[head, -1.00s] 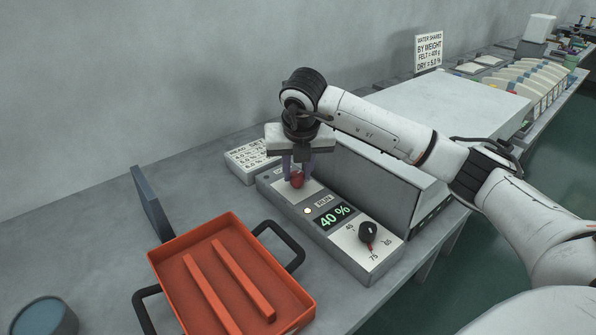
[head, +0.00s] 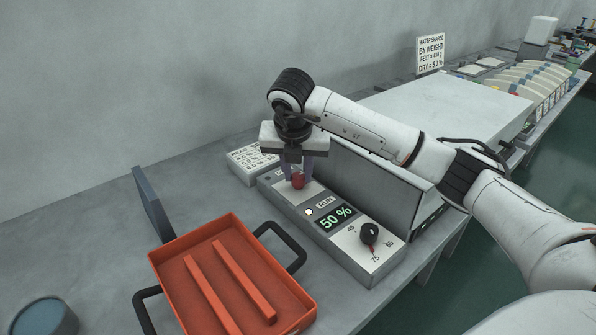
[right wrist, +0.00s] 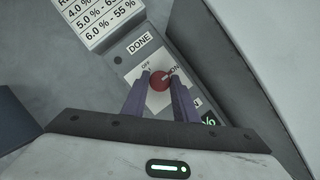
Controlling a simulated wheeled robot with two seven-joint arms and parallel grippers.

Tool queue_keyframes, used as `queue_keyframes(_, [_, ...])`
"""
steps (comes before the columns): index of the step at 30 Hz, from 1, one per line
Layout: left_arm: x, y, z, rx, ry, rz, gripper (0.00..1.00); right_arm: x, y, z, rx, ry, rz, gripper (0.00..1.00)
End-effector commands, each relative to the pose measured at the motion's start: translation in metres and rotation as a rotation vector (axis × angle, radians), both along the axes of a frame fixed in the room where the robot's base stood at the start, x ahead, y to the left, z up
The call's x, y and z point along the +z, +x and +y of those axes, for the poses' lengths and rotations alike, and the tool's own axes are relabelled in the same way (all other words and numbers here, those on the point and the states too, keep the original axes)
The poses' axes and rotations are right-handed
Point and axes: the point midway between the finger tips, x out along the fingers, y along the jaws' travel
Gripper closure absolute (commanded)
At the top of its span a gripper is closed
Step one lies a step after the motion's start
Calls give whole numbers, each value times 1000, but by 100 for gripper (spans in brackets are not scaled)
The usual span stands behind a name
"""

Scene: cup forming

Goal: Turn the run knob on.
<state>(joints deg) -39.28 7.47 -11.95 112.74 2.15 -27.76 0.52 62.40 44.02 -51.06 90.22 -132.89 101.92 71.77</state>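The run knob (head: 298,181) is the red round knob at the far end of the grey control box (head: 372,267). In the right wrist view, the red knob (right wrist: 160,82) sits on a pale plate marked OFF and ON, its light pointer mark towards ON. My right gripper (head: 299,176) is over it, pointing down, one finger on each side. The fingers (right wrist: 159,84) look closed against the knob's sides. The round lamp (head: 309,211) looks white, and the display (head: 336,218) reads 50 %. My left gripper is not in view.
A black knob (head: 369,234) is at the box's near end. An orange tray (head: 165,262) with black handles stands in front. A grey housing (head: 375,180) is behind the box, and a printed label block (head: 240,168) is to its left.

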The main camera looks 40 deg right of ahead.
Motion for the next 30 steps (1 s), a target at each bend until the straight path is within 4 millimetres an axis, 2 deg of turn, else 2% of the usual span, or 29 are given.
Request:
queue_keyframes(1, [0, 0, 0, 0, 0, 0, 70, 1, 0, 0, -1, 0, -3, 66])
queue_keyframes(3, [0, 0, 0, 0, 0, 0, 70, 1, 0, 0, -1, 0, -2, 56])
queue_keyframes(14, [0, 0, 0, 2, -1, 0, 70, 6, -1, 2, 1, 1, -3, 56])
queue_keyframes(17, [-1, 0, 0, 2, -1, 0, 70, 18, -4, 5, 2, 1, -5, 56])
queue_keyframes(27, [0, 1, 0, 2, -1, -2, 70, 79, -23, 21, 2, 0, -5, 56])
queue_keyframes(30, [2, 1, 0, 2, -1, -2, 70, 89, -27, 24, 1, -1, -3, 56])
